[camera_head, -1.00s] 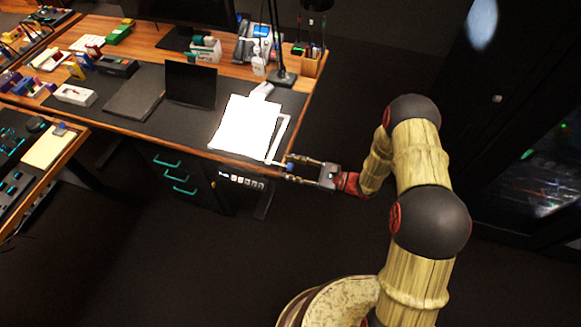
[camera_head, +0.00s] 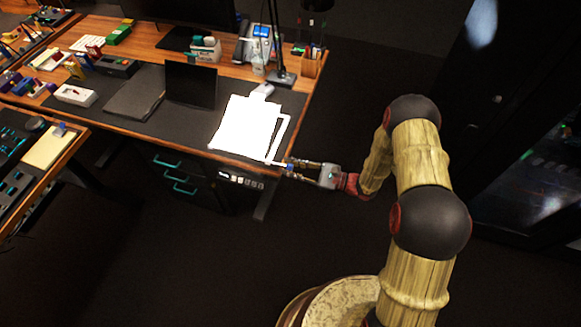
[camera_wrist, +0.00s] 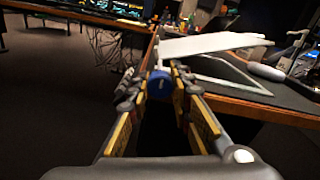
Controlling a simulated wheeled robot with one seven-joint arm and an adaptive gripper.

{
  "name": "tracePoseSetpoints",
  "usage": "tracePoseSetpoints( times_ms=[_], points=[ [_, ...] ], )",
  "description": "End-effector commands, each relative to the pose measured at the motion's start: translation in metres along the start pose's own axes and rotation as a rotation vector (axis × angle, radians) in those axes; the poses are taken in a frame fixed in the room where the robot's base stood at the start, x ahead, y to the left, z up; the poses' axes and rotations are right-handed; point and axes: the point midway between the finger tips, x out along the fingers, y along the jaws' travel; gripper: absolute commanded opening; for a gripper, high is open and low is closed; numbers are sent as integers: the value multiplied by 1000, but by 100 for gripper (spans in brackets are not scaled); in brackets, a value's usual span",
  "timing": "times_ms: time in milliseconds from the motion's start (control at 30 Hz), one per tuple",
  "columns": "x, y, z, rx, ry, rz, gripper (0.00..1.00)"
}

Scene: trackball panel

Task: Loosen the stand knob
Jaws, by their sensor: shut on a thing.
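The stand knob (camera_wrist: 160,84) is small, round and blue. In the wrist view it sits between the tips of my gripper (camera_wrist: 161,88), with one finger on each side. In the head view my gripper (camera_head: 290,168) is at the front right corner of the desk, shut on the knob, which shows there only as a small blue spot. The white stand (camera_head: 283,140) leans at the desk edge with a bright white sheet or panel (camera_head: 244,126) on it. The stand also shows in the wrist view (camera_wrist: 232,73). The fingers partly hide the knob's sides.
The wooden desk (camera_head: 318,87) carries a dark laptop (camera_head: 190,84), a lamp (camera_head: 283,77) and a pen holder (camera_head: 312,65) behind the stand. Drawers (camera_head: 175,176) are below it. A dark cabinet (camera_head: 515,120) stands far right.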

Motion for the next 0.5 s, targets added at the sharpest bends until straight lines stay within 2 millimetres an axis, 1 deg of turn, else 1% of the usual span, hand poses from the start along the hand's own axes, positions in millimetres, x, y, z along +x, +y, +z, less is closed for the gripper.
tracePoseSetpoints(
  times_ms=[267,500],
  points=[
    [0,0,-1,-95,0,0,0],
    [0,0,-1,-283,0,0,0]
  ],
)
